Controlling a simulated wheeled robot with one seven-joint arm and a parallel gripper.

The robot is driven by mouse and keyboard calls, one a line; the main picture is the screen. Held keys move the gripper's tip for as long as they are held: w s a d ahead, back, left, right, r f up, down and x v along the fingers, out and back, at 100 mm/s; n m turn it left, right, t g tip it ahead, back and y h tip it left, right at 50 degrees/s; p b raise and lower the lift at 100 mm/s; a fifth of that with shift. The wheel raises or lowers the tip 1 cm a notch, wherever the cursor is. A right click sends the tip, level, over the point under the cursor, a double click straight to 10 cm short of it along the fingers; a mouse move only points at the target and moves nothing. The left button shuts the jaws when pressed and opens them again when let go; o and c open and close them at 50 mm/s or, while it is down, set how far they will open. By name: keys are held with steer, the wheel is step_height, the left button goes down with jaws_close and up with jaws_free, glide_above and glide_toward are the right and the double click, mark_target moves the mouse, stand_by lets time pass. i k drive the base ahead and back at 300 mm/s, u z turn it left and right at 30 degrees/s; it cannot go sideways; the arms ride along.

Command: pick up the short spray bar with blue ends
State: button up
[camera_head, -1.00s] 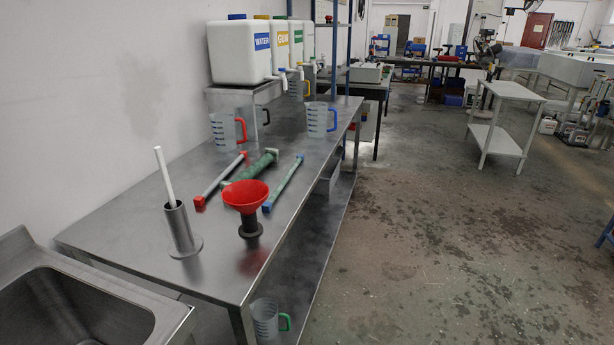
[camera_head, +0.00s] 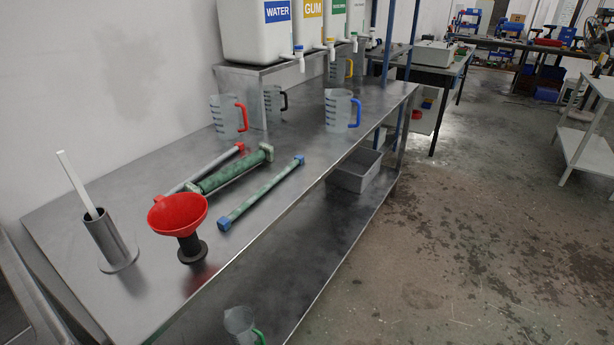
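The spray bar with blue ends (camera_head: 263,193) lies flat on the steel table (camera_head: 330,152), near its right edge. It is a thin green-grey bar with a blue block at each end, running from the lower left to the upper right. Its near end is just right of the red funnel. A thicker green roller or bar (camera_head: 232,170) and a bar with red ends (camera_head: 206,168) lie to its left. My gripper is not in view.
The red funnel (camera_head: 178,213) and a steel cylinder holding a white rod (camera_head: 112,240) stand at the near end. Jugs with red (camera_head: 226,118), black (camera_head: 273,103) and blue (camera_head: 340,110) handles stand behind. A grey bin (camera_head: 355,170) sits below. The floor to the right is clear.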

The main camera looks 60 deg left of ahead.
mark_target(224, 224)
steer(key=i, duration=2.2)
steer(key=u, duration=4.15)
steer(key=i, duration=1.05)
steer(key=u, duration=0.05)
